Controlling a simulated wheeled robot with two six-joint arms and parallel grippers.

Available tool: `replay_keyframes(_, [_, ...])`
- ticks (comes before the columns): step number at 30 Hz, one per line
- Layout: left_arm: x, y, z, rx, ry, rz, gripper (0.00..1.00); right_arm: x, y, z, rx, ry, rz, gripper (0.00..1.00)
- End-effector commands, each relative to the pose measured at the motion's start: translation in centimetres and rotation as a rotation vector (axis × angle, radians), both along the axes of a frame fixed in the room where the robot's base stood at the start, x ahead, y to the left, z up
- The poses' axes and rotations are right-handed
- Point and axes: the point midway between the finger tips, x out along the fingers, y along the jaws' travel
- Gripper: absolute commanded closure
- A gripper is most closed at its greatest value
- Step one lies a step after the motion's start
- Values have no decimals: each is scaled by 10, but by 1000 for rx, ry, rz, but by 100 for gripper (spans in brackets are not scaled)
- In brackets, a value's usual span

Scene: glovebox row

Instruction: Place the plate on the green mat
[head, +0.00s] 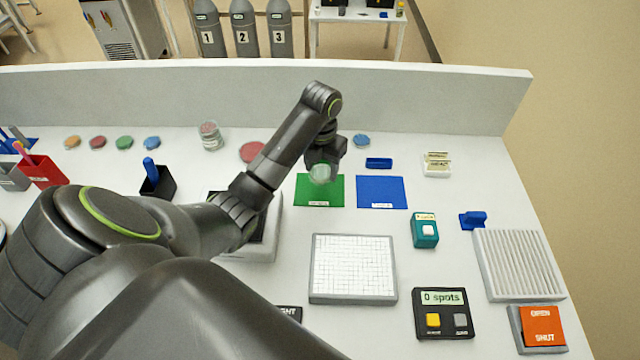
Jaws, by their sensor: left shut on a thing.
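My left gripper (324,158) reaches in from the left and points down at the back edge of the green mat (320,195). It is shut on a small, round, clear plate (321,174). The plate overlaps the mat's back edge in the head view; I cannot tell whether it touches the mat or hangs just above it. The fingers partly hide behind the wrist and plate. The rest of the green mat is bare apart from a small label at its front. My right gripper is not in view.
A blue mat (382,192) lies right of the green one. A blue dish (361,140) and a blue block (379,163) are behind it. A white gridded panel (352,268) lies in front. A dish stack (211,136) and several coloured dishes stand at the back left.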

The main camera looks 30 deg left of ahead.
Motion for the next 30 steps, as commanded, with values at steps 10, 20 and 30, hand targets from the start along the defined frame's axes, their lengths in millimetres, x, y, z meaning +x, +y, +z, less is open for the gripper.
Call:
replay_keyframes(10, [0,-1,-43,-1,2,2,73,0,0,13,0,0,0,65])
replay_keyframes(20, [0,0,-49,0,0,1,73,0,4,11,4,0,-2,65])
replay_keyframes(30, [0,0,-51,1,0,1,25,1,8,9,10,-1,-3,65])
